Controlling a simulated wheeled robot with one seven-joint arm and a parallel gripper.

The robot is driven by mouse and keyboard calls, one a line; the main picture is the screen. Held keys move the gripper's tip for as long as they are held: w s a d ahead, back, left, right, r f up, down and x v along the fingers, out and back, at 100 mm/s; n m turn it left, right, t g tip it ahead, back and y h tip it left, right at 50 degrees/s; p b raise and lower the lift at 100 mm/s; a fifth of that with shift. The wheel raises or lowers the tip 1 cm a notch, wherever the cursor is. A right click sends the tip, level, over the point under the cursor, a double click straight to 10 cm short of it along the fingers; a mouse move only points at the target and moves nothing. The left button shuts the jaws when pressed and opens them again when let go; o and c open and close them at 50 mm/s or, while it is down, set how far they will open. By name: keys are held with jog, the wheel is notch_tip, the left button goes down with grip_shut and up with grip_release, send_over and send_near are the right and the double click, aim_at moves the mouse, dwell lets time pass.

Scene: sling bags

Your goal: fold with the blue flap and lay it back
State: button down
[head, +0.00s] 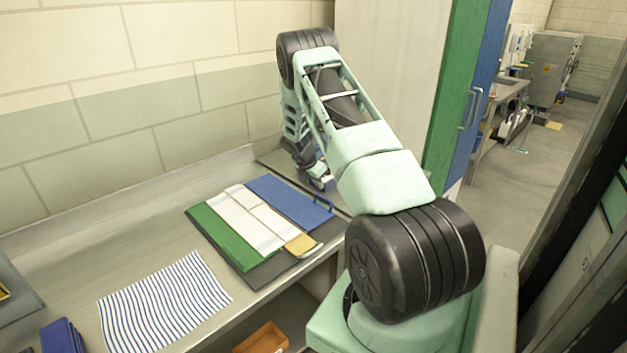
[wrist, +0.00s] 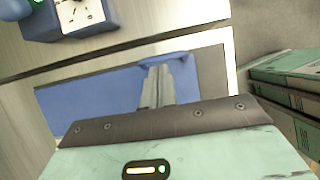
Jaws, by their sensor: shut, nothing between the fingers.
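The blue flap (head: 288,202) lies flat on the right part of a dark folding board (head: 285,271) on the bench. A thin blue handle (head: 324,204) stands out at its right edge. A white folded cloth (head: 243,217) lies beside it, over the middle, with the green flap (head: 232,238) at left and a yellow flap (head: 301,243) at the front. In the wrist view my gripper (wrist: 156,72) is shut and empty, close to the blue flap (wrist: 85,100); contact cannot be told.
A striped cloth (head: 165,302) lies flat on the bench at front left, near a blue case (head: 62,337). An orange tray (head: 262,338) sits below the bench. A tall green and blue cabinet (head: 458,100) stands at right. The bench behind the striped cloth is clear.

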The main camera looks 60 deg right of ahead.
jog(key=shift+s+d+f+y+b, duration=0.2)
jog(key=shift+d+f+y, duration=0.1)
jog(key=shift+d+f, duration=0.25)
jog(key=shift+s+d+f+y+b, duration=0.15)
jog(key=shift+d+f+y, duration=0.15)
jog(key=shift+d+f, duration=0.2)
jog(key=shift+d+b+x, duration=0.2)
jog(key=shift+b+x, duration=0.25)
jog(key=shift+x, duration=0.4)
jog(key=shift+d+b+x, duration=0.15)
jog(key=shift+b+x, duration=0.25)
jog(key=shift+x, duration=0.45)
jog(key=shift+r, duration=0.1)
